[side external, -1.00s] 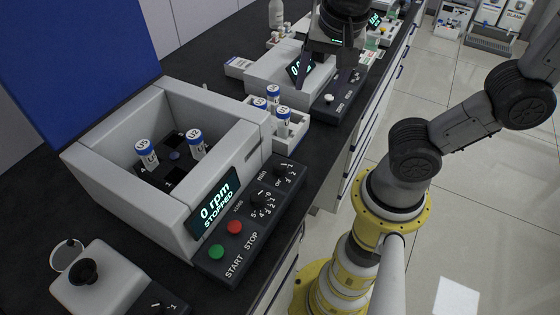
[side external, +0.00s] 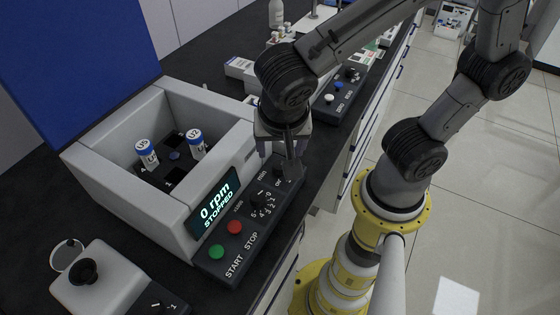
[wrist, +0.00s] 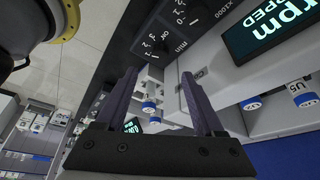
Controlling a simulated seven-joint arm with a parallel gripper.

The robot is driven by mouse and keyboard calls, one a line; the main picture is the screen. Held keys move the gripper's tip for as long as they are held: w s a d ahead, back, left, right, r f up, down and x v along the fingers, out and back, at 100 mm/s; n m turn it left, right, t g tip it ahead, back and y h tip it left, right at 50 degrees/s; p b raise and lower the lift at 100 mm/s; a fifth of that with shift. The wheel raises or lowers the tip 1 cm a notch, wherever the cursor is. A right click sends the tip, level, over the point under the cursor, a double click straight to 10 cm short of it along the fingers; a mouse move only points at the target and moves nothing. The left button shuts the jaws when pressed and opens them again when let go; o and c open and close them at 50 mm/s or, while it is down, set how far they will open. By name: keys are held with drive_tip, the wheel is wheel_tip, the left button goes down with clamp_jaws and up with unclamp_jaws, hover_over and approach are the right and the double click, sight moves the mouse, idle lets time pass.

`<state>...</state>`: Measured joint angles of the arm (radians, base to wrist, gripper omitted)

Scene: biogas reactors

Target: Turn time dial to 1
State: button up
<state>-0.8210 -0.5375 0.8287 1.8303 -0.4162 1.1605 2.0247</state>
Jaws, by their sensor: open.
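The time dial (side external: 278,173) is the small dark knob beside the "min" label, at the far right end of the centrifuge's control panel (side external: 230,254). In the wrist view the dial (wrist: 163,37) shows above the fingertips; its setting is too small to read. My gripper (side external: 277,160) points down over that end of the panel, open, with one finger on either side of the dial's area. In the wrist view my gripper (wrist: 160,73) has nothing between its fingers. I cannot tell whether a finger touches the panel. The display (side external: 214,200) reads 0 rpm, STOPPED.
The speed dial (side external: 257,198), red stop button (side external: 235,227) and green start button (side external: 216,251) lie along the same panel. The open centrifuge (side external: 90,170) holds two blue-capped tubes. Another device (side external: 345,88) stands behind my gripper, and a small grey one (side external: 100,283) sits at front left.

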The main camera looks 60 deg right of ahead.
sight(280, 165)
drive_tip(key=x, duration=0.9)
drive_tip(key=shift+a, duration=0.1)
drive_tip(key=shift+c, duration=0.2)
drive_tip(key=shift+r, duration=0.1)
clamp_jaws()
